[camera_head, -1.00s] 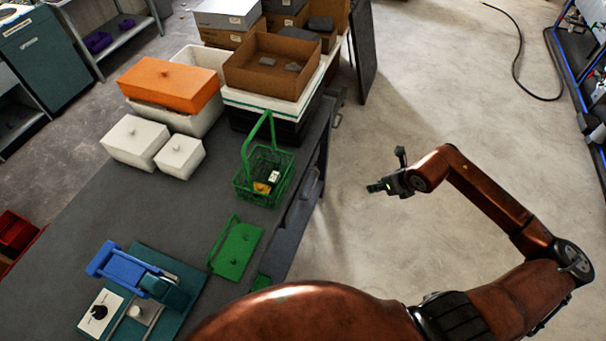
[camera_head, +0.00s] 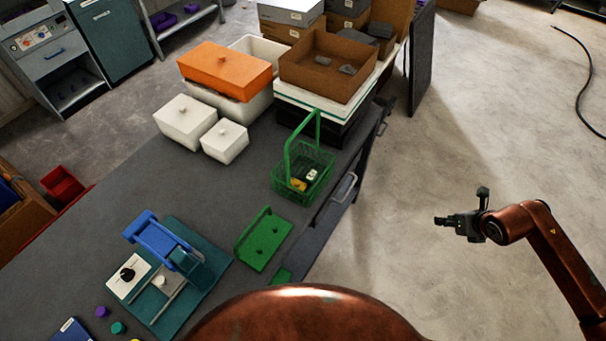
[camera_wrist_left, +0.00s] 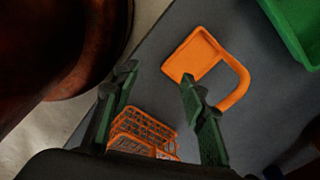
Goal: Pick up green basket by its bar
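The green basket (camera_head: 284,187) stands upright on the dark table in the head view, near the table's right edge. Its tall green bar (camera_head: 288,160) stands up above it. A white piece and a yellow piece lie inside. My right gripper (camera_head: 441,221) is out over the floor to the right, well apart from the basket; its fingers are too small to judge. My left gripper is not seen in the head view. In the left wrist view, my left gripper (camera_wrist_left: 155,78) is open and empty, with an orange wire basket (camera_wrist_left: 145,128) showing between its fingers.
A green stand (camera_head: 265,243) lies in front of the basket. A brown box (camera_head: 326,75) on a white tray is behind it; white boxes (camera_head: 185,122) are left. A blue device (camera_head: 160,240) is front left. An orange stand (camera_wrist_left: 195,55) shows in the wrist view.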

